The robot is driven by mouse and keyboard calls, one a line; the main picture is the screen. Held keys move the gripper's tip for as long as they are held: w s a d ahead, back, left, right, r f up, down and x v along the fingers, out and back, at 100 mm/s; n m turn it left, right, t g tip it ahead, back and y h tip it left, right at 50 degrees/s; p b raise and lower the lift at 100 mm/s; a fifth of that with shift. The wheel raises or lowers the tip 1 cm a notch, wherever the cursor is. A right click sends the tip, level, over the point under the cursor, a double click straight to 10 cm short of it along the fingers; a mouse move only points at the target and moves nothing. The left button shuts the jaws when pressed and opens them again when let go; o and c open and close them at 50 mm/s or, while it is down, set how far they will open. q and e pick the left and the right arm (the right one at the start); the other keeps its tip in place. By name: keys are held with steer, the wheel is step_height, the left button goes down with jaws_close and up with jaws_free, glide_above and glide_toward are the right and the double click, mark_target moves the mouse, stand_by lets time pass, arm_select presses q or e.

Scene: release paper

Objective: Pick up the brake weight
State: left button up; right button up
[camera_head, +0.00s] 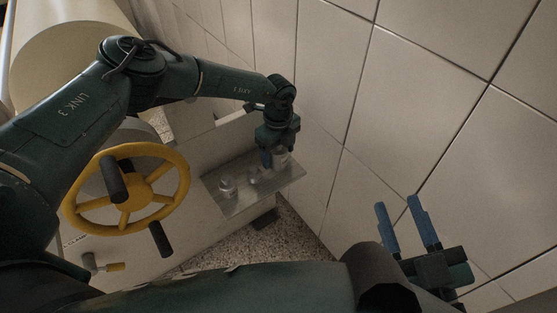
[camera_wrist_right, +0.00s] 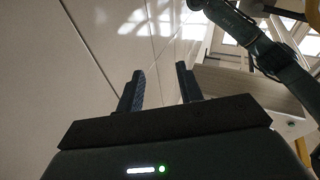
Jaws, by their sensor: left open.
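Small metallic weights stand on a clear shelf (camera_head: 235,203) in the head view. One weight (camera_head: 227,187) is at the left, another (camera_head: 254,175) is near the middle, and a pale one (camera_head: 281,159) is at the gripper. I cannot tell which one is the brake weight. My left gripper (camera_head: 273,160) points down over the right part of the shelf, its open blue fingers at the pale weight and partly hiding it. I cannot tell whether they touch it. My right gripper (camera_head: 397,202) is open and empty beside the tiled wall; its fingers also show in the right wrist view (camera_wrist_right: 160,76).
A yellow handwheel (camera_head: 126,190) with black handles stands left of the shelf on the pale machine. A large paper roll (camera_head: 75,50) is at the upper left. The tiled wall (camera_head: 420,110) closes off the right side. Speckled floor (camera_head: 290,240) lies below.

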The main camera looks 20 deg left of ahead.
arm_select(q)
steer(key=shift+f, duration=0.75)
steer(key=c, duration=1.1)
jaws_close()
steer(key=shift+w+r, duration=0.1)
steer(key=shift+r, duration=0.1)
arm_select(e)
steer(key=shift+a+r, duration=0.1)
steer(key=shift+r, duration=0.4)
